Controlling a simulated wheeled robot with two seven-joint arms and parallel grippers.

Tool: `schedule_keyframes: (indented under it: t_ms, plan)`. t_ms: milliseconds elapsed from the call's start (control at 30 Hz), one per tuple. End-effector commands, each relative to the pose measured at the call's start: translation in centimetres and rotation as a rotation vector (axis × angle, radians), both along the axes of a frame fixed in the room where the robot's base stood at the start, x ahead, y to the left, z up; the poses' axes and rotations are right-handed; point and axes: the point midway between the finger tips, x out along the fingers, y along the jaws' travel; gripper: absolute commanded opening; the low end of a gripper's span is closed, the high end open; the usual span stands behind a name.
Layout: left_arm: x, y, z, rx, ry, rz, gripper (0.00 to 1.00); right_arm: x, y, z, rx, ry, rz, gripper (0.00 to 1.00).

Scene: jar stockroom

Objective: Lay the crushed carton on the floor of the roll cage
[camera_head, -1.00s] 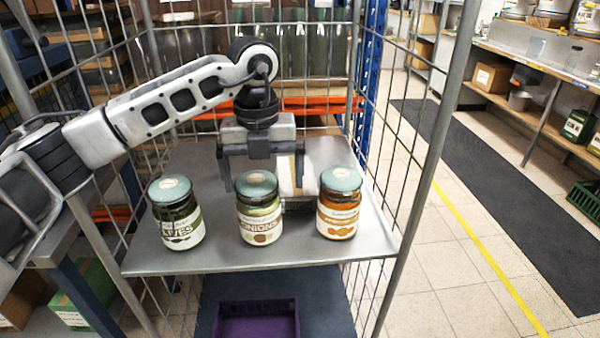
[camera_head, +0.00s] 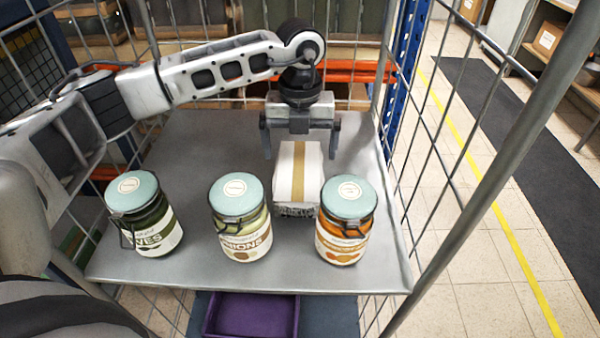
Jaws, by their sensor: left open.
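The carton (camera_head: 285,175), a white box with a tan stripe, sits on the grey shelf (camera_head: 190,265) of the roll cage, behind the jars. Its lower front looks crumpled, partly hidden by the jars. My left gripper (camera_head: 300,150) points down at the carton's far end, with one finger to each side. It is open and not closed on anything; whether it touches the carton is unclear. The cage floor (camera_head: 335,318) shows dark blue below the shelf. My right gripper is not in view.
Three jars with pale green lids stand along the shelf's front: an olives jar (camera_head: 145,215), an onions jar (camera_head: 240,220) and an orange jar (camera_head: 343,222). A purple crate (camera_head: 252,317) is below the shelf. A cage post (camera_head: 490,170) rises at the right.

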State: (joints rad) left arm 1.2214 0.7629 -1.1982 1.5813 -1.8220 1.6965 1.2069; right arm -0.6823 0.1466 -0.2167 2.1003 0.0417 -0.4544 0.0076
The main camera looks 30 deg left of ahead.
Motion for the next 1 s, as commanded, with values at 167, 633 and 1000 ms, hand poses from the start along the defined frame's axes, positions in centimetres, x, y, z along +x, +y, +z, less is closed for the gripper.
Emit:
schedule_keyframes:
  t_ms: [167,633,1000]
  plan:
    - [0.0,0.0,-2.9,0.0,0.001,-0.001,1.0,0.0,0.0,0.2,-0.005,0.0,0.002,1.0]
    - [0.3,0.5,-7.9,-0.001,0.002,-0.002,1.0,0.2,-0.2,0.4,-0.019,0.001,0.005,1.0]
    - [0.3,0.5,-8.9,-0.001,0.0,-0.002,0.94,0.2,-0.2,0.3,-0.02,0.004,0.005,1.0]
